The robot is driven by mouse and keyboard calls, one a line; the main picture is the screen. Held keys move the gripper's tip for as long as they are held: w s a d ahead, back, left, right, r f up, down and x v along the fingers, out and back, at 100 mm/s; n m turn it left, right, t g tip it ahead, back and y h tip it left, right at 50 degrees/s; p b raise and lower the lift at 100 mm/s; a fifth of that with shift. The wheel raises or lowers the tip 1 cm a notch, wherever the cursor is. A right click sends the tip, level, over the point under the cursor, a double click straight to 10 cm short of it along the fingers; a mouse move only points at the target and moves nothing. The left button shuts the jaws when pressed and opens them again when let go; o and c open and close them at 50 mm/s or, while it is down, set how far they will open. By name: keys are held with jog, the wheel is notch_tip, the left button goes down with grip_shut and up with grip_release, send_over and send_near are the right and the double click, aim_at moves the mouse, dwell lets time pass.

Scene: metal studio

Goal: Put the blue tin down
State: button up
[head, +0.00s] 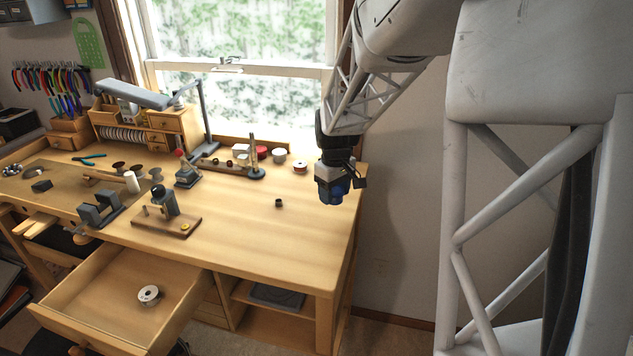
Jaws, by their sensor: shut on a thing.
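The blue tin (333,195) is a small dark blue round thing held low in my gripper (335,190) in the head view. My gripper is shut on it and points down near the right edge of the wooden workbench (270,235). The jaws hide much of the tin. I cannot tell how far the tin is above the bench top, or whether it touches it.
A small dark cup-like piece (278,203) stands left of the tin. A drawer (125,295) stands open in front. The front right bench top is clear.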

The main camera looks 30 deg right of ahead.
jog(key=shift+f, duration=0.1)
dwell(0.3)
jog(key=w+d, duration=0.2)
jog(key=w, duration=0.3)
jog(key=w+d+f, duration=0.1)
jog(key=w+d, duration=0.1)
jog(key=w, duration=0.3)
jog(key=w+d, duration=0.2)
jog(key=w, duration=0.3)
jog(key=shift+f, duration=0.2)
jog(key=shift+s, duration=0.1)
jog(key=shift+f, duration=1.8)
jog(key=o, duration=0.9)
jog(key=shift+f, duration=0.1)
notch_tip(320, 180, up, 12)
jog(key=shift+r, duration=0.15)
